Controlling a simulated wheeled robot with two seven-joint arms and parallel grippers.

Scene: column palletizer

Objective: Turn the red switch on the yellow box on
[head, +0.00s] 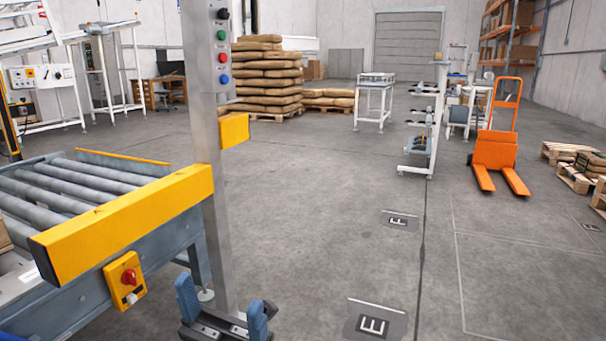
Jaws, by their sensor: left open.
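The yellow box (117,289) is mounted on the side of the roller conveyor, at the lower left of the head view. The red switch (129,277) is a rotary knob on its face, and a small white part sits below it. My left gripper (222,318) is at the bottom edge of the view, to the right of the box and apart from it. Its two blue fingers are spread, with nothing between them. My right gripper does not show.
The roller conveyor (62,245) with its yellow end guard (125,222) fills the left. A grey post (208,130) with several buttons stands beside it. An orange pallet jack (495,150) and stacked sacks (268,75) are farther back. The floor at center is clear.

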